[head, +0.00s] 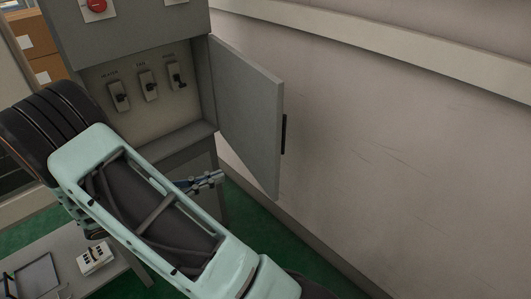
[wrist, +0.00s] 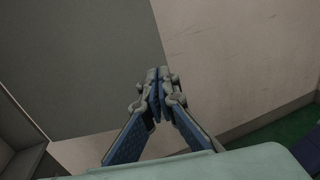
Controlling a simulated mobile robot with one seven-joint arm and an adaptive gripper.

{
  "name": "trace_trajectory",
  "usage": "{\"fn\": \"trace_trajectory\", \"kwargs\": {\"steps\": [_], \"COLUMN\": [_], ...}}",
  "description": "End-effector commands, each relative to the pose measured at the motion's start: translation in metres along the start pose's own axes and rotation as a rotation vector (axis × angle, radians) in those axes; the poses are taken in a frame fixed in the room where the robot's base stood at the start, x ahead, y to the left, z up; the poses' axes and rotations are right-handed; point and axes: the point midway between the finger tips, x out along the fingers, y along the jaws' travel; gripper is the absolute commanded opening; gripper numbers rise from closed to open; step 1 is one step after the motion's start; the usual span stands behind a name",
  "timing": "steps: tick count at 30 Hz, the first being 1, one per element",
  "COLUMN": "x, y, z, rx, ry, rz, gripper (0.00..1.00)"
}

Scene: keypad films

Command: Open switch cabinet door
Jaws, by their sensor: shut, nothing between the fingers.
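The grey switch cabinet (head: 130,40) stands at the upper left in the head view. Its door (head: 245,110) is swung wide open to the right, with a dark handle (head: 284,134) on its outer edge. Inside, several small labelled switches (head: 149,85) show. My gripper (head: 222,177) is below the door's lower left part, partly hidden by my arm. In the wrist view my gripper (wrist: 158,72) is shut and empty, with the grey door panel (wrist: 95,65) behind it at the left. I cannot tell whether it touches the door.
A red button (head: 97,6) sits on the cabinet's upper front. A bare wall (head: 400,150) runs along the right. A table (head: 50,250) with a small white box (head: 95,258) and a tray (head: 37,278) stands at the lower left. The green floor (head: 255,225) shows below.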

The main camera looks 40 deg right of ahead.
Motion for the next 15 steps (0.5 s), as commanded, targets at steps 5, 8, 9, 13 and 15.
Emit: {"fn": "trace_trajectory", "kwargs": {"steps": [5, 8, 9, 13, 15], "x": [0.012, 0.026, 0.034, 0.062, 0.078], "y": [0.0, 0.0, 0.0, -0.001, 0.0], "z": [0.005, 0.005, 0.006, 0.007, 0.007], "rx": [-0.012, -0.012, -0.011, -0.012, -0.012], "ry": [-0.04, -0.037, -0.038, -0.037, -0.037], "rz": [0.005, 0.003, 0.003, 0.001, 0.001], "gripper": [0.0, 0.0, 0.0, 0.0, 0.0]}}
